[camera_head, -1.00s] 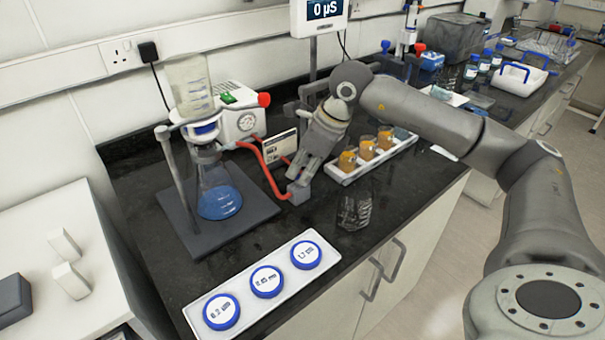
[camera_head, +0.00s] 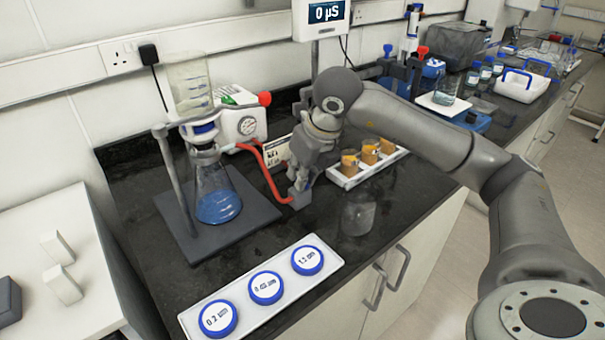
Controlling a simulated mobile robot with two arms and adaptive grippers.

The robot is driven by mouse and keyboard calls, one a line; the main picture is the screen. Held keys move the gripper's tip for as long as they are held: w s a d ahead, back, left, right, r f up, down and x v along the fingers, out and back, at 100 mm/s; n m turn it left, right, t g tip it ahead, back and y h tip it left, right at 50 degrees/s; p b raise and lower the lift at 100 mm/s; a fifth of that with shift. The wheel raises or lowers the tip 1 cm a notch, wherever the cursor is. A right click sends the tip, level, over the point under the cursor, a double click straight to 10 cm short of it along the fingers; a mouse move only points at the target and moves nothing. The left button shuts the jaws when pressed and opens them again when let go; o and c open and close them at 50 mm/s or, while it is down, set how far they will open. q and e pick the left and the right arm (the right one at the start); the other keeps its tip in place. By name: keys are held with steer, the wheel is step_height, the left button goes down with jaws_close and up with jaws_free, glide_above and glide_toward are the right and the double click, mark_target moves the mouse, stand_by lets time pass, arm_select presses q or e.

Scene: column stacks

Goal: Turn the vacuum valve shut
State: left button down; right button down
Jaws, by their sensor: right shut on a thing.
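The vacuum valve (camera_head: 301,201) is a small grey block at the end of the red hose (camera_head: 268,174), low over the black bench. My right gripper (camera_head: 298,189) reaches down onto it from above and is shut on it. The fingers hide most of the valve, so I cannot tell its handle position. My left gripper is not in view.
A white tray with amber jars (camera_head: 350,183) stands right of my gripper, close to my forearm. A clear glass beaker (camera_head: 358,214) stands in front. A white tray (camera_head: 188,321) of blue-rimmed discs lies at the front edge. A small card (camera_head: 277,152) stands behind the hose.

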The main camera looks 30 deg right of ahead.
steer(key=shift+r, duration=0.1)
steer(key=c, duration=1.5)
jaws_free()
steer(key=v, duration=1.2)
